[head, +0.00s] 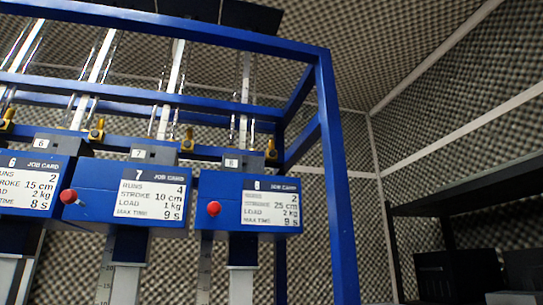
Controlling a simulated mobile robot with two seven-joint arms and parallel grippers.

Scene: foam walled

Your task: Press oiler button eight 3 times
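A round red button (213,208) sticks out from the box's left part. A small brass-yellow fitting (270,150), which looks like an oiler, stands just above the box at its right. I cannot tell which of these two is the oiler button. Neither of my grippers is in view.
Box 7 (90,204), with its own red button (68,196), is left of box 8. Box 6 (60,172) is at the left edge. A blue frame post (338,190) stands right of box 8. A dark shelf (460,193) is at the far right.

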